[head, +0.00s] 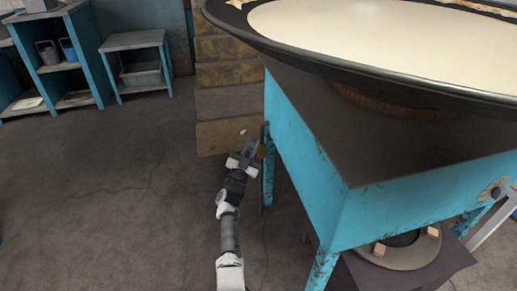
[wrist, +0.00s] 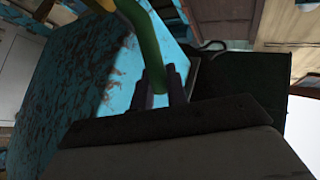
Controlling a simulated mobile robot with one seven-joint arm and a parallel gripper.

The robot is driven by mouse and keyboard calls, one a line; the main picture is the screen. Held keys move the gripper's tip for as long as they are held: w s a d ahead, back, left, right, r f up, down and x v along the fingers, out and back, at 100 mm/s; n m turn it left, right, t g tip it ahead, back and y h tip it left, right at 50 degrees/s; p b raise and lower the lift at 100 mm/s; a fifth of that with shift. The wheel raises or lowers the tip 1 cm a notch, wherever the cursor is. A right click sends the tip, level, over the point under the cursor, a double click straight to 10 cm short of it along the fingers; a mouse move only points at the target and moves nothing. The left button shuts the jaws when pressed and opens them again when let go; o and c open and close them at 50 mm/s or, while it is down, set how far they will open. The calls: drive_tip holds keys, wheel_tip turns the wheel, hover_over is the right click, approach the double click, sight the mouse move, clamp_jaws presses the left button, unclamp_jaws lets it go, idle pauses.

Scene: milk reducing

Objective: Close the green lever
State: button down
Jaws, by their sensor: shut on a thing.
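The green lever (wrist: 150,38) is a curved tube, yellowish at its upper end, that runs down from the top of the wrist view. My gripper (wrist: 160,90) has its two dark fingers on either side of the lever's lower end and is shut on it. In the head view my gripper (head: 254,150) is at the left side of the blue stand, low under the large pan. There the lever is too small and too hidden by the gripper to make out clearly.
A blue stand (head: 310,170) carries a wide dark pan (head: 400,125) of pale milk. A round burner (head: 400,258) is under the stand. Steps (head: 225,103) rise behind my gripper. Blue shelves (head: 88,60) and a small table (head: 135,42) stand at the back left. The floor at left is clear.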

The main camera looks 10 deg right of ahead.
drive_tip(key=shift+s, duration=0.1)
idle(0.3)
drive_tip(key=c, duration=1.5)
unclamp_jaws()
drive_tip(key=shift+f, duration=0.1)
drive_tip(key=shift+o, duration=0.2)
wheel_tip(320, 180, up, 20)
drive_tip(key=p, duration=0.6)
